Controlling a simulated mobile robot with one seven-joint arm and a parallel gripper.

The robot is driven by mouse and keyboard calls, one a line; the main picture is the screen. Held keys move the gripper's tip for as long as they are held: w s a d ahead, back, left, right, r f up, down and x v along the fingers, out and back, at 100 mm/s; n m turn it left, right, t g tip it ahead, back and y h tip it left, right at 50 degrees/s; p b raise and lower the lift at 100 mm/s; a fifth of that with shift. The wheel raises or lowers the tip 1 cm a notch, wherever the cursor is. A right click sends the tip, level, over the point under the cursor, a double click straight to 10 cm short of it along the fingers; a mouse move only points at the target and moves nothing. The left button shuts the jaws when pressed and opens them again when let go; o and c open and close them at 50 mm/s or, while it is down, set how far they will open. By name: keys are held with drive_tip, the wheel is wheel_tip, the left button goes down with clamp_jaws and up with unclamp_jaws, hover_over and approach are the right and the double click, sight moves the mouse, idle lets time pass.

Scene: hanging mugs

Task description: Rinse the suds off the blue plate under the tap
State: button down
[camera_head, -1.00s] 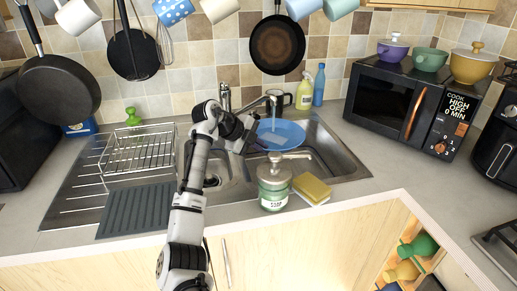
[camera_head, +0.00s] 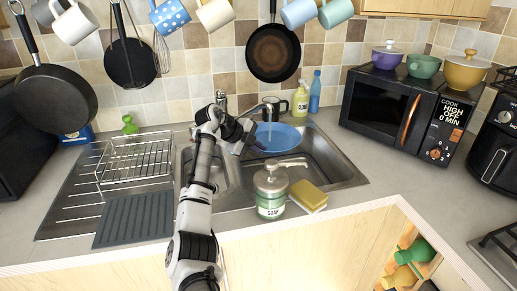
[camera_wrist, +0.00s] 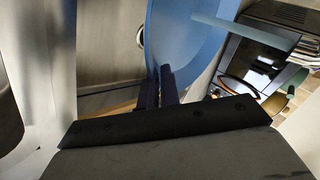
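The blue plate (camera_head: 282,136) is over the back of the sink (camera_head: 330,165), just below the tap (camera_head: 262,103). In the wrist view the plate (camera_wrist: 185,35) rises from between the two dark fingers of my gripper (camera_wrist: 160,88), which are shut on its edge. In the head view my gripper (camera_head: 252,143) is at the plate's left side. A thin pale stream of water (camera_head: 270,124) falls from the tap's spout onto the plate. I cannot make out clear suds on the visible face; its underside is hidden.
A green soap dispenser (camera_head: 270,195) and a yellow sponge (camera_head: 308,194) stand on the sink's front edge. A wire dish rack (camera_head: 135,157) is to the left. Soap bottles (camera_head: 301,100) and a dark mug (camera_head: 274,108) stand behind. Pans and mugs hang above.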

drive_tip(key=s+b, duration=0.2)
drive_tip(key=s, duration=0.6)
drive_tip(key=shift+a, duration=0.25)
idle(0.4)
drive_tip(key=shift+r, duration=0.1)
idle(1.0)
drive_tip(key=s+r, duration=0.3)
drive_tip(key=s, duration=0.2)
drive_tip(key=shift+a+r+p, duration=0.15)
drive_tip(key=shift+r+p, duration=0.15)
drive_tip(key=shift+r, duration=0.1)
drive_tip(key=shift+r, duration=0.1)
